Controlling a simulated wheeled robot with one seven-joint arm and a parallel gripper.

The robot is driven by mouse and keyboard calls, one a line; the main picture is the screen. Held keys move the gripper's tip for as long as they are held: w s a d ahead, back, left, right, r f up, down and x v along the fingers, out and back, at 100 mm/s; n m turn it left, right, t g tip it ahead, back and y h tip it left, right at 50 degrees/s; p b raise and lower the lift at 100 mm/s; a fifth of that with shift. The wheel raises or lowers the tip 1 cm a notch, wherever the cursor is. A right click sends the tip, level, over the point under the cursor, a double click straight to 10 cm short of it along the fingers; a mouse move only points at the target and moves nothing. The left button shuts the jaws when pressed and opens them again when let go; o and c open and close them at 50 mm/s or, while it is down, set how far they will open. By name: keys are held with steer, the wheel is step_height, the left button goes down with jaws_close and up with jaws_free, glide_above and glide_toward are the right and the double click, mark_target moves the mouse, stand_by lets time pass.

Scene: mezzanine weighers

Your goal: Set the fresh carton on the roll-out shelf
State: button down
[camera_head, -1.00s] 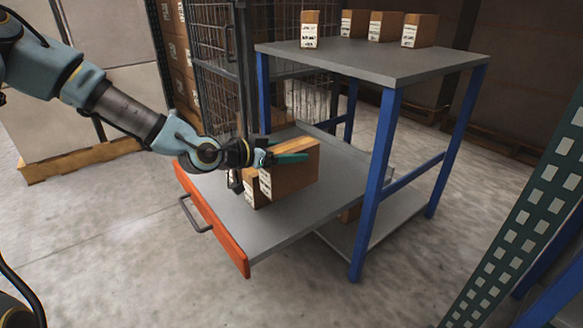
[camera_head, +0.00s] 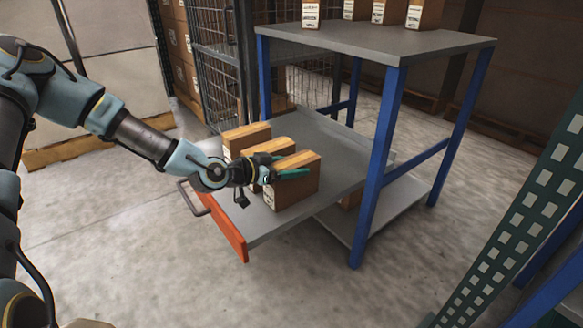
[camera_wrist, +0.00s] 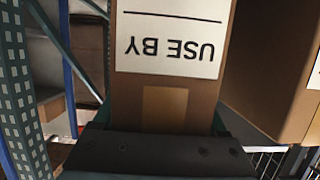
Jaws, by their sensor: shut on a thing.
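My gripper (camera_head: 294,165) is shut on a brown carton (camera_head: 291,193), with its teal fingers on two opposite sides. The held carton is upright at the right side of the roll-out shelf (camera_head: 236,222), a grey surface with an orange front. Its base is at or just above the shelf; I cannot tell if it touches. In the wrist view the held carton (camera_wrist: 165,95) shows an upside-down "USE BY" label between the fingers. Two other cartons, one farther left (camera_head: 245,137) and one between (camera_head: 278,145), stand on the shelf; my gripper partly hides the middle one.
The blue-legged table's grey top (camera_head: 375,45) holds several cartons (camera_head: 425,14) at its back. A blue leg (camera_head: 377,165) stands right of the roll-out shelf. A lower shelf (camera_head: 395,205) lies beneath. A perforated green post (camera_head: 530,225) is at right. A wire cage (camera_head: 212,50) stands behind.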

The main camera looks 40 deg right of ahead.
jaws_free()
